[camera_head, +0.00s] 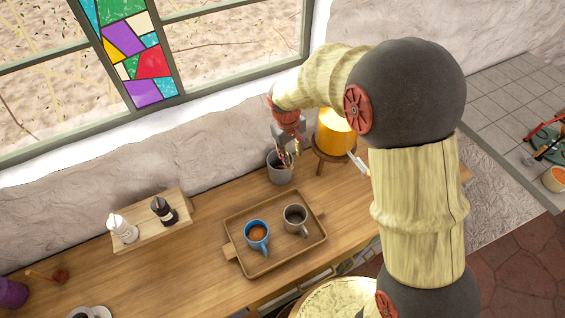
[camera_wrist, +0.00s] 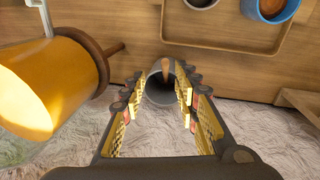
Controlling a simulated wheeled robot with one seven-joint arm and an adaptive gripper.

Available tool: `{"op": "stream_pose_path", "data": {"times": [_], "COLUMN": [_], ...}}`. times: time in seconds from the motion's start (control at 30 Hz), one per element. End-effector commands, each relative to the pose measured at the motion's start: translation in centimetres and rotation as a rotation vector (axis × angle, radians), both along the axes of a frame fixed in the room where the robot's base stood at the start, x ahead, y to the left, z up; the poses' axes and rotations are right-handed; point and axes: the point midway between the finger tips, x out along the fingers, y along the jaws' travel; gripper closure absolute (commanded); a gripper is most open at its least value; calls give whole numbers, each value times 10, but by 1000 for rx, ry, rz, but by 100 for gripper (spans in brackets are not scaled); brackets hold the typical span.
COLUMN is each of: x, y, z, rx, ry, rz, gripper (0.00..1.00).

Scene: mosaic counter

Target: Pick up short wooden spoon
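A wooden spoon (camera_wrist: 166,70) stands in a grey pot (camera_wrist: 158,95) in the wrist view. Only a narrow brown part of it shows. The same pot (camera_head: 280,175) stands against the wall on the wooden counter in the head view, where the spoon cannot be told apart clearly. My gripper (camera_wrist: 162,78) is open, its two fingers apart on either side of the spoon and above the pot's mouth. In the head view my gripper (camera_head: 287,148) is just over the pot. No contact with the spoon is visible.
A yellow lamp (camera_head: 335,133) on a wooden stool stands close right of the pot. A wooden tray (camera_head: 268,270) with a blue mug (camera_head: 257,236) and a grey mug (camera_head: 295,219) lies in front. A board (camera_head: 148,222) with two bottles is left. The wall and window are behind.

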Motion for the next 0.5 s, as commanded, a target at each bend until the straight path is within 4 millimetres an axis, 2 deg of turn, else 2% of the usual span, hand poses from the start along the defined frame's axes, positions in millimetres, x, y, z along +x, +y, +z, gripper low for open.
{"op": "stream_pose_path", "data": {"times": [0.2,0.5], "x": [8,10], "y": [11,8], "z": [-23,-52], "rx": [-16,-17], "ry": [28,31], "rz": [37,39], "gripper": [69,69]}}
